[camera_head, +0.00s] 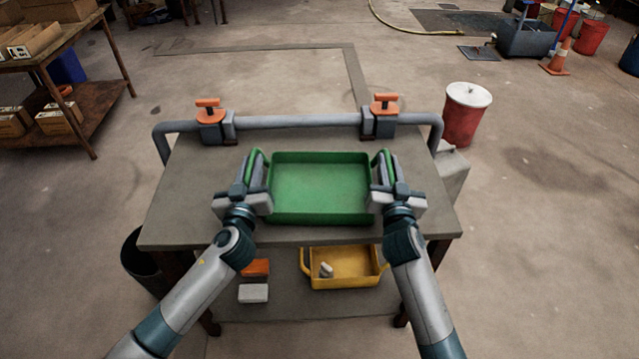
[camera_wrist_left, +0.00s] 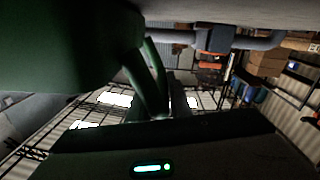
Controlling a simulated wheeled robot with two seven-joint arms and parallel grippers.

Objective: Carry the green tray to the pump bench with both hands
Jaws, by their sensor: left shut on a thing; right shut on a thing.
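The green tray (camera_head: 320,190) is over the bench top (camera_head: 190,220) in the head view, level and empty. I cannot tell whether it rests on the bench or hangs just above it. My left gripper (camera_head: 256,168) is shut on the tray's left handle, and my right gripper (camera_head: 384,168) is shut on its right handle. In the left wrist view the dark green tray wall (camera_wrist_left: 60,45) and its curved handle (camera_wrist_left: 150,75) show close up at the jaws. The bench has a grey pipe (camera_head: 300,121) with orange-handled valves (camera_head: 208,112) along its back edge.
A yellow tray (camera_head: 345,268) with a small light object sits on the lower shelf beside orange and white blocks. A red bin with a white lid (camera_head: 467,115) stands behind right. A dark bucket (camera_head: 145,265) stands at left. A wooden table (camera_head: 60,60) is far left.

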